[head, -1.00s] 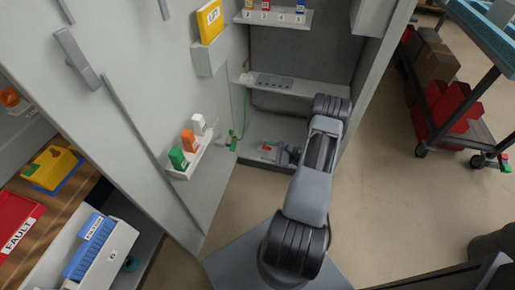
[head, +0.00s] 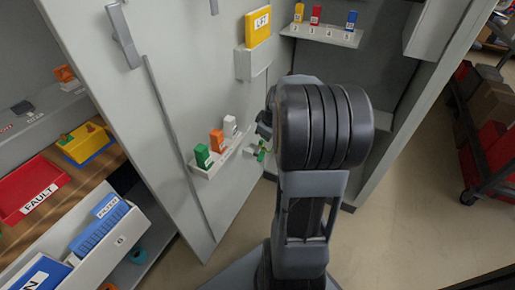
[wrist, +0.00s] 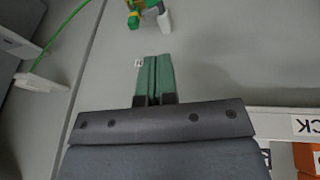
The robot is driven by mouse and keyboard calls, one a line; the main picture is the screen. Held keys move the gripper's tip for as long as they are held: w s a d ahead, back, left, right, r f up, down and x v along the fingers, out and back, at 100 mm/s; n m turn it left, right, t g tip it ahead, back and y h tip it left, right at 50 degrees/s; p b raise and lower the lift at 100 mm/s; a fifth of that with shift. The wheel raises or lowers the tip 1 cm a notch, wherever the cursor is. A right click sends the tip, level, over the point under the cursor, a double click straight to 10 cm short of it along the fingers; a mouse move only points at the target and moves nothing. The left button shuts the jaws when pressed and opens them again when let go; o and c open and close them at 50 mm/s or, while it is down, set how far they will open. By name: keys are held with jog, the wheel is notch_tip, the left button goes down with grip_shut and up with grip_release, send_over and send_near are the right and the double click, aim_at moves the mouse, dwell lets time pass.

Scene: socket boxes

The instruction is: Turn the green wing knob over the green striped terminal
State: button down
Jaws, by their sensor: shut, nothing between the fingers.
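A small green fitting (wrist: 133,18) with orange-yellow parts shows at the top edge of the wrist view, partly cut off. A short white piece sits at its right. I cannot clearly separate the wing knob from the striped terminal. In the head view the green fitting (head: 261,150) is small, low on the cabinet door beside the block shelf. My gripper (wrist: 153,58) shows green fingers pressed together, empty, against the grey panel. They point toward the fitting and appear apart from it. In the head view my arm hides most of the gripper.
A door shelf (head: 213,172) holds green, orange and white blocks; its edge and an orange block (wrist: 306,158) show at the wrist view's right. A green cable (wrist: 62,45) runs at the left. A yellow binder (head: 258,27) sits higher on the door.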

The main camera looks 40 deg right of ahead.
aim_at(263, 153)
jog(key=b+x, duration=0.1)
jog(key=x, duration=0.3)
jog(key=b+x, duration=0.2)
jog(key=x, duration=0.2)
jog(key=d+b+x, duration=0.1)
jog(key=x, duration=0.3)
jog(key=shift+w+d+f, duration=0.1)
jog(key=shift+w+d+f+b, duration=0.2)
jog(key=shift+d+f+b, duration=0.25)
jog(key=shift+f, duration=0.15)
jog(key=shift+d, duration=0.15)
jog(key=shift+w, duration=0.1)
